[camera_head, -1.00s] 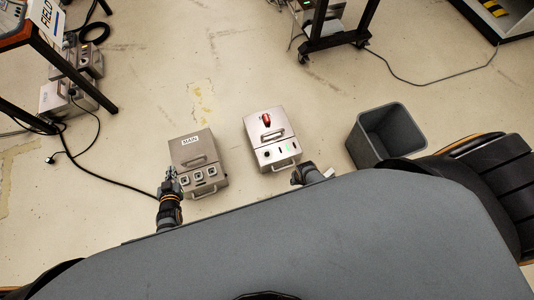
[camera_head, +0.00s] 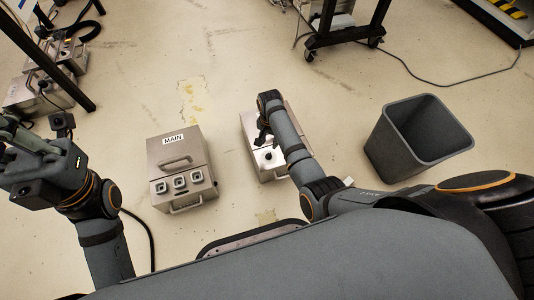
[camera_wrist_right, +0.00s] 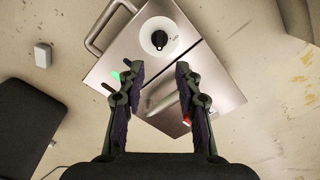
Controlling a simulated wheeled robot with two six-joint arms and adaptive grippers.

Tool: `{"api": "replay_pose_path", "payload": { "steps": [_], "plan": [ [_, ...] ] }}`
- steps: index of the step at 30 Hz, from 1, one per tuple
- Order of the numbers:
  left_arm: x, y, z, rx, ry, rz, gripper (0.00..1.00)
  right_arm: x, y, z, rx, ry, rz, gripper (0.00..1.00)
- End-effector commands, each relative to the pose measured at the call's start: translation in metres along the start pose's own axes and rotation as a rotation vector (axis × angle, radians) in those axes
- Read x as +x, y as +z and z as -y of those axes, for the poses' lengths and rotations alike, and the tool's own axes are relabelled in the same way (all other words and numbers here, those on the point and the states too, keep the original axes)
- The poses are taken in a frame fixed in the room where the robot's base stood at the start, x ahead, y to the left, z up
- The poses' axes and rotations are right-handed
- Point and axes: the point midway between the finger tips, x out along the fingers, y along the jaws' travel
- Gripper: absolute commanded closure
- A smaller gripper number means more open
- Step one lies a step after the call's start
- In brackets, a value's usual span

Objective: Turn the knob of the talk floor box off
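The silver box with the knob (camera_head: 248,125) stands on the floor, right of the MAIN box, partly hidden by my right arm. Its black knob on a white dial (camera_head: 268,157) shows beside my right gripper (camera_head: 264,132). In the right wrist view the same knob (camera_wrist_right: 159,40) lies beyond my right gripper (camera_wrist_right: 159,75), whose two fingers are apart and empty. A green light (camera_wrist_right: 115,76) glows on the panel, and a small red part (camera_wrist_right: 187,121) peeks past the right finger. My left gripper (camera_head: 22,155) is raised at the far left; its finger opening is unclear.
The MAIN box (camera_head: 178,150), with several square-framed controls, stands just left of the knob box. A grey bin (camera_head: 385,150) stands to the right. A black cable runs over the floor at the left. A black wheeled stand (camera_head: 345,38) is behind.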

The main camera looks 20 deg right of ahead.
Motion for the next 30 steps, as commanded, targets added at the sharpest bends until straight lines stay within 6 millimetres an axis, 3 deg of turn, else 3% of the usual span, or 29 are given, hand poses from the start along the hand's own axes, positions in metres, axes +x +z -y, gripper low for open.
{"api": "replay_pose_path", "payload": {
  "steps": [1, 3, 9, 14, 23, 30],
  "plan": [
    [-0.015, 0.002, -0.002, 0.005, -0.001, 0.001, 1.00, 0.020, 0.001, -0.001, 0.000, 0.003, 0.002, 0.66],
    [-0.025, 0.003, -0.003, 0.012, -0.001, 0.001, 1.00, 0.036, 0.000, -0.001, 0.000, 0.002, 0.001, 0.66],
    [-0.048, 0.006, -0.006, 0.028, 0.000, 0.003, 1.00, 0.073, 0.000, -0.001, 0.000, 0.002, 0.001, 0.66],
    [-0.055, 0.007, -0.008, 0.036, 0.003, 0.005, 1.00, 0.085, 0.000, -0.001, 0.000, 0.001, 0.000, 0.66],
    [-0.054, 0.007, -0.008, 0.038, 0.003, 0.006, 1.00, 0.085, 0.000, -0.001, -0.001, 0.001, 0.001, 0.66],
    [-0.054, 0.007, -0.007, 0.038, 0.000, 0.006, 1.00, 0.085, 0.001, -0.001, -0.001, 0.001, 0.001, 0.99]
  ]
}}
